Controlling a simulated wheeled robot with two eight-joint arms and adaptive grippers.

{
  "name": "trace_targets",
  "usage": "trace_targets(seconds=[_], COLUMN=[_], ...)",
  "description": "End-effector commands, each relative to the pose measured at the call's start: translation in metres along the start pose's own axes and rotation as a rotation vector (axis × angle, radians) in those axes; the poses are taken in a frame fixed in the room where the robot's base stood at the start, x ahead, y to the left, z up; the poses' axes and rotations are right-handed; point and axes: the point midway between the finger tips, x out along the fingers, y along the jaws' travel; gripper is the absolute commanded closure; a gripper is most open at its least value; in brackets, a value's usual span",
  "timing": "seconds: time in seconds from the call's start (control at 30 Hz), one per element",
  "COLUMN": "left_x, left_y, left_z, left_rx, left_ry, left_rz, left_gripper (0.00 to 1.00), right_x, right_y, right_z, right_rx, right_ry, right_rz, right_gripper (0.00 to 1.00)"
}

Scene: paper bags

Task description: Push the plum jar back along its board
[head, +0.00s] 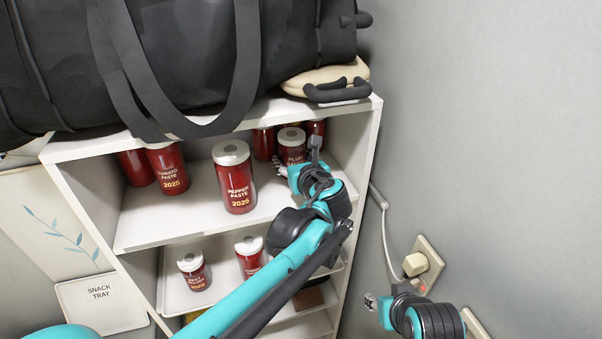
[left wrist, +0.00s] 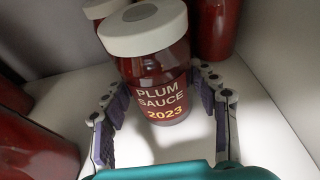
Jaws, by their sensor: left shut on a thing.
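The plum jar, dark red with a white lid and the label "PLUM SAUCE 2023", stands upright on the upper shelf board (head: 205,218) at the right. In the head view its label (head: 291,150) is partly hidden by my left gripper (head: 281,168). In the left wrist view the plum jar (left wrist: 155,70) stands between the fingers of my left gripper (left wrist: 160,88), which is shut on it. My right gripper (head: 371,302) hangs empty at the lower right, beside the shelf unit; its finger gap is too small to judge.
A pepper paste jar (head: 234,182) stands left of my left gripper, near the front. A tomato paste jar (head: 167,170) and other red jars stand farther left and behind. The shelf's right side wall (head: 355,140) is close. A black bag (head: 180,60) lies on top.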

Motion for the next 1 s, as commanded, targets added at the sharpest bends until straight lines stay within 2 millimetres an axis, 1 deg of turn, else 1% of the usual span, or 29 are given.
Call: trace_targets(seconds=[0.1,0.27,0.8,0.83,1.0], left_x=[0.007,0.012,0.013,0.013,0.013], left_y=[0.000,0.000,0.001,0.001,0.001], left_z=[0.002,0.003,0.004,0.004,0.004], left_rx=[-0.001,-0.001,-0.001,-0.001,-0.001], left_ry=[0.001,0.001,0.000,0.000,0.000], left_rz=[0.001,0.001,0.001,0.001,0.001], left_gripper=[0.66,0.66,0.66,0.38,0.38], right_x=[0.001,0.001,0.002,0.002,0.002], right_y=[0.000,0.000,0.000,0.000,0.000], right_z=[0.001,0.001,0.001,0.001,0.001], right_rx=[0.000,0.000,0.000,0.000,0.000], right_ry=[0.000,0.000,0.000,0.000,0.000], right_rz=[0.000,0.000,0.000,0.000,0.000], right_gripper=[0.60,0.60,0.60,0.60,0.60])
